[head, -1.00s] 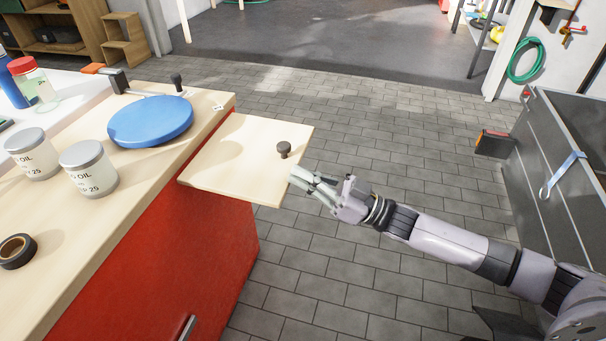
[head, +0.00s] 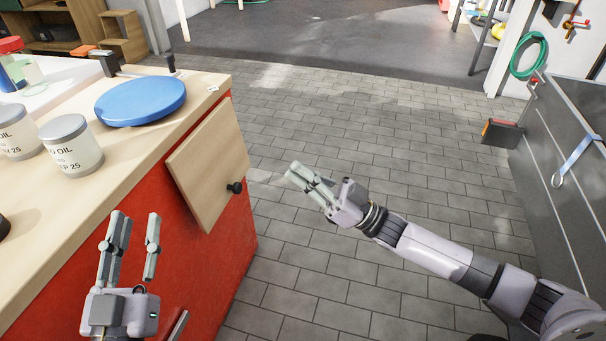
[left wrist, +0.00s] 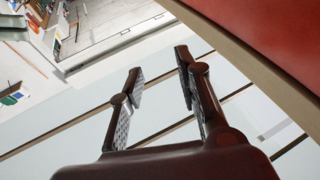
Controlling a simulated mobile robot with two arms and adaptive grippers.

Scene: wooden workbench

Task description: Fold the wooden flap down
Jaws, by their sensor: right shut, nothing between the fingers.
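The wooden flap (head: 208,165) hangs tilted steeply downward from the right edge of the workbench, beside its red side. Its black knob (head: 235,187) faces out to the right. My right gripper (head: 298,178) is shut and empty, to the right of the flap and apart from it. My left gripper (head: 136,222) is open and empty, in front of the red side of the workbench, to the lower left of the flap. Its two spread fingers also show in the left wrist view (left wrist: 158,72), with nothing between them. The flap is not seen in the left wrist view.
The workbench top (head: 150,168) carries a blue round disc (head: 140,101) and oil cans (head: 70,146). A dark grey cabinet (head: 560,150) stands at the right. The tiled floor between is clear.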

